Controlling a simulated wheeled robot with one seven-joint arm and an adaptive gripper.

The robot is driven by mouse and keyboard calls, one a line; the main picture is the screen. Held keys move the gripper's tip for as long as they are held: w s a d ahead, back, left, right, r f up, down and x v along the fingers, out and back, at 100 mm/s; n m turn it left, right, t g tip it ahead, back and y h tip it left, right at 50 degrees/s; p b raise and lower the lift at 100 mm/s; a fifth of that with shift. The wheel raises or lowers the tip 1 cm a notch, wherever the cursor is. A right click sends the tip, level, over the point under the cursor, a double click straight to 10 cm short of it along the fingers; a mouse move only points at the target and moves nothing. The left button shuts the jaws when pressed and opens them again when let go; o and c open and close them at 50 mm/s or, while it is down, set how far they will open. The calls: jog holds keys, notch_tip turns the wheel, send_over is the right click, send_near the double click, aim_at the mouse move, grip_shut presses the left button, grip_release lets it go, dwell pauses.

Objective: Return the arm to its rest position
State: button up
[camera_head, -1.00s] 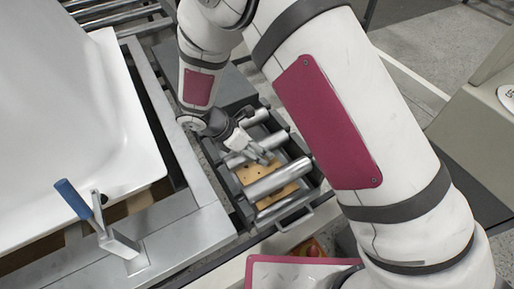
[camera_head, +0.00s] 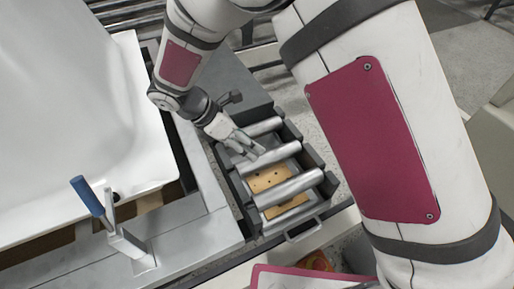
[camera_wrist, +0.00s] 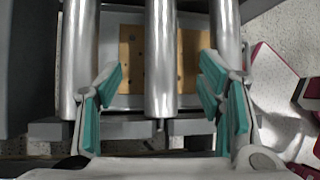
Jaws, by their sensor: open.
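My gripper (camera_head: 248,150) is above the left part of a dark crate (camera_head: 328,188) that holds metal cylinders (camera_head: 292,188) and a tan perforated board (camera_head: 268,178). In the wrist view my gripper (camera_wrist: 164,100) has its teal-padded fingers spread wide, with nothing held between them. A metal cylinder (camera_wrist: 160,60) lies in the crate beyond the gap between the fingers. Other cylinders run behind the left and right fingers. The tan board (camera_wrist: 190,55) shows beneath the cylinders.
A white bathtub shell (camera_head: 80,130) lies on a grey metal frame (camera_head: 190,235) at the left. A blue-handled clamp (camera_head: 88,198) stands upright on that frame. An orange object (camera_head: 318,262) is partly visible below the crate. Speckled floor (camera_head: 440,40) shows at the upper right.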

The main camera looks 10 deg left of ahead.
jog(key=shift+s+a+r, duration=0.1)
jog(key=shift+a+r, duration=0.3)
jog(key=shift+r, duration=0.15)
jog(key=s+d+r+m+g+y, duration=0.1)
jog(key=s+d+r+m, duration=0.2)
jog(key=d+r+m, duration=0.5)
jog(key=s+d+r+m+g+y, duration=0.1)
jog(key=s+d+r+m, duration=0.25)
jog(key=d+r, duration=0.75)
jog(key=s+d+r+m+y, duration=0.1)
jog(key=s+d+m+y, duration=0.1)
jog(key=s+d+m, duration=0.6)
jog(key=s+d+r+m+y, duration=0.1)
jog(key=s+m+y, duration=0.35)
jog(key=s, duration=0.85)
notch_tip(320, 180, up, 26)
jog(key=m+t+h+p, duration=0.1)
jog(key=t+p, duration=0.3)
jog(key=p, duration=2)
jog(key=shift+w+d+h+p, duration=0.25)
jog(key=shift+d+h+p, duration=0.1)
jog(key=shift+d+p, duration=0.05)
